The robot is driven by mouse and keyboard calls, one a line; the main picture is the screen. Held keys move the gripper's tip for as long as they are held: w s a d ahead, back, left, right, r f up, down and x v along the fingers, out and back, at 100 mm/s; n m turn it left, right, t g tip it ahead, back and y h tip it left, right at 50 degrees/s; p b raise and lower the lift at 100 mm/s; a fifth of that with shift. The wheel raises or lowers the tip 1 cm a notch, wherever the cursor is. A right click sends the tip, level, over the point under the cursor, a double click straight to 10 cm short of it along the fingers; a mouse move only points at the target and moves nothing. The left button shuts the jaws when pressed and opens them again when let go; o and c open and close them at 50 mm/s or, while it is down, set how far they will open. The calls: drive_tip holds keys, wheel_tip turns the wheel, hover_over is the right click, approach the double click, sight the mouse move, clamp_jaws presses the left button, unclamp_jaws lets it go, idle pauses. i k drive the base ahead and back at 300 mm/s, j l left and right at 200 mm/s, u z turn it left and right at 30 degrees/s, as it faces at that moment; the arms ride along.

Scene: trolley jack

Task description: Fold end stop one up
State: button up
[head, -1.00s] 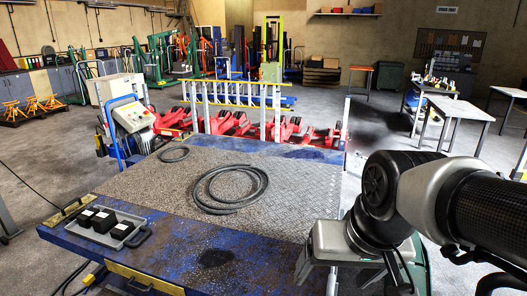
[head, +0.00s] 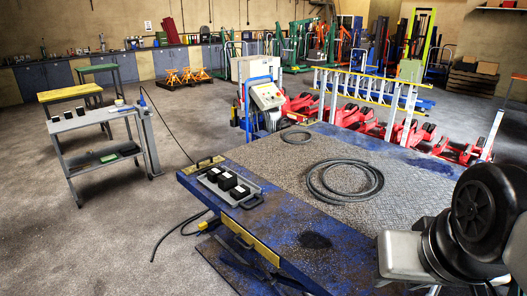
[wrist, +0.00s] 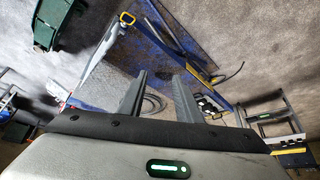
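The blue lift table (head: 235,200) with a worn metal tread top stands in the middle of the head view. A yellow plate with a dark handle (head: 205,163) lies flat at its left corner. A yellow bar (head: 252,247) runs along its near left side. I cannot tell which of these is end stop one. In the wrist view, a yellow strip (wrist: 157,31) shows on a blue edge. My gripper (wrist: 160,76) is open and empty, its two fingers apart, above the table area and touching nothing visible. The head view does not show the fingers.
A grey tray with black blocks (head: 228,186) and a coiled hose (head: 345,180) lie on the table. A control box (head: 266,96) stands behind it. A cable (head: 165,235) lies on the floor.

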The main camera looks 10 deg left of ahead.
sight(202, 164)
drive_tip(key=u, duration=1)
drive_tip(key=i+j+u, duration=0.2)
drive_tip(key=i+j, duration=0.15)
drive_tip(key=i+j+u, duration=0.2)
drive_tip(key=i, duration=0.25)
drive_tip(key=i+j+u, duration=0.15)
drive_tip(key=i+j, duration=0.15)
drive_tip(key=i+j+u, duration=0.2)
drive_tip(key=i, duration=0.35)
drive_tip(key=i+z, duration=0.15)
drive_tip(key=i, duration=0.6)
drive_tip(key=i+j+z, duration=0.15)
drive_tip(key=i, duration=0.6)
drive_tip(key=i+z, duration=0.2)
drive_tip(key=z, duration=0.2)
drive_tip(key=i+z, duration=0.25)
drive_tip(key=z, duration=0.15)
drive_tip(key=i+z, duration=0.2)
drive_tip(key=z, duration=0.2)
drive_tip(key=i+j+z, duration=0.1)
drive_tip(key=z, duration=0.25)
drive_tip(key=i+j+z, duration=0.1)
drive_tip(key=i+z, duration=0.25)
